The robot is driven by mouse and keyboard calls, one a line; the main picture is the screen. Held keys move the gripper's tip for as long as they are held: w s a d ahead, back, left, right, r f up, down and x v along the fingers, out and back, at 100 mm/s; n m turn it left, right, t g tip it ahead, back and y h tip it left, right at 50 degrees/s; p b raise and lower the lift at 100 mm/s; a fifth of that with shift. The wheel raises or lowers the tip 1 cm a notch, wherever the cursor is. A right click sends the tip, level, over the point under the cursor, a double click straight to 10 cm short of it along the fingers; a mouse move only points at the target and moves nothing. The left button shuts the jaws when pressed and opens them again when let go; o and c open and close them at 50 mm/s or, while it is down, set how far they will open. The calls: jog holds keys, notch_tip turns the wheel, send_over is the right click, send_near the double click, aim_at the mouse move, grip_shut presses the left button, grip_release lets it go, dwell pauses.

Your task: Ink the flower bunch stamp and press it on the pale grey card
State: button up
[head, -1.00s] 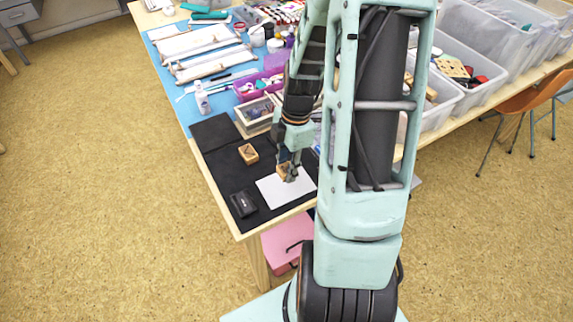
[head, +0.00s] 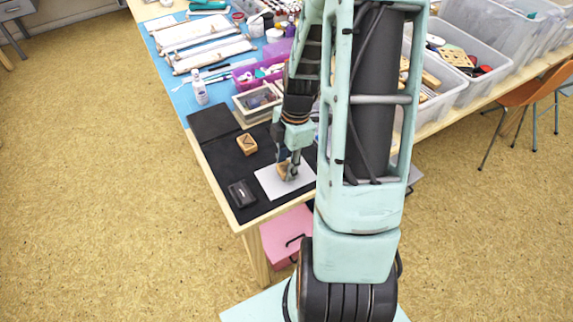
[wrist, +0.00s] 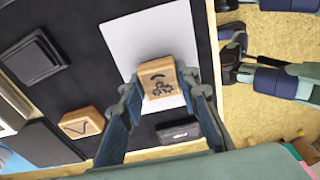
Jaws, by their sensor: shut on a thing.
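My gripper (wrist: 162,98) is shut on the flower bunch stamp (wrist: 157,67), a wooden block with a dark flower bunch picture on the face towards the wrist camera. In the head view the stamp (head: 282,169) is partly hidden by the fingers and is over the pale grey card (head: 276,192). Whether it touches the card is hard to tell. The card (wrist: 125,40) shows no mark on its visible parts. A black inkpad case (head: 242,193) lies left of the card, also seen in the wrist view (wrist: 180,133). Another dark square pad (wrist: 35,57) shows at upper left there.
A second wooden stamp (head: 247,144) with a check mark stands on the black mat (head: 219,158). A wooden tray (head: 240,110), a bottle (head: 200,91) and a purple bin (head: 246,91) stand farther back. The table's front edge is close to the card.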

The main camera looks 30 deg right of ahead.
jog(key=shift+f+b, duration=0.5)
jog(key=shift+f, duration=0.15)
dwell(1.4)
jog(key=shift+r, duration=0.2)
jog(key=shift+r+p, duration=0.45)
jog(key=shift+p, duration=0.1)
jog(key=shift+r, duration=0.1)
notch_tip(320, 180, up, 5)
jog(key=p, duration=0.4)
jog(key=shift+r, duration=0.2)
dwell(0.7)
